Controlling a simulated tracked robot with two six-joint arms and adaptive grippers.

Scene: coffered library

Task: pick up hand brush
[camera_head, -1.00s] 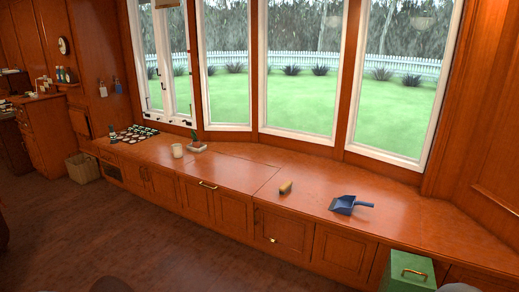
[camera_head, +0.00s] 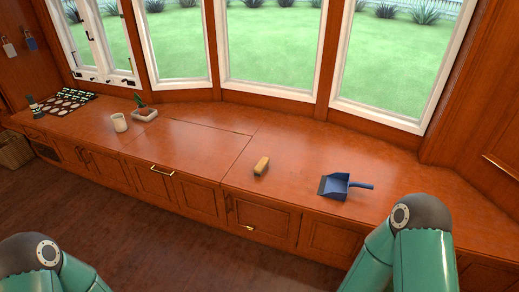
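The hand brush (camera_head: 262,166) is a small block with a tan wooden top. It lies on the wooden window counter (camera_head: 200,158), near the front edge and right of the middle. My two green arms show at the bottom left and bottom right of the head view, both short of the brush. Neither gripper is in the picture, so I cannot see their fingers. Nothing touches the brush.
A blue dustpan (camera_head: 338,185) lies right of the brush, its handle pointing right. The counter around the brush is clear.

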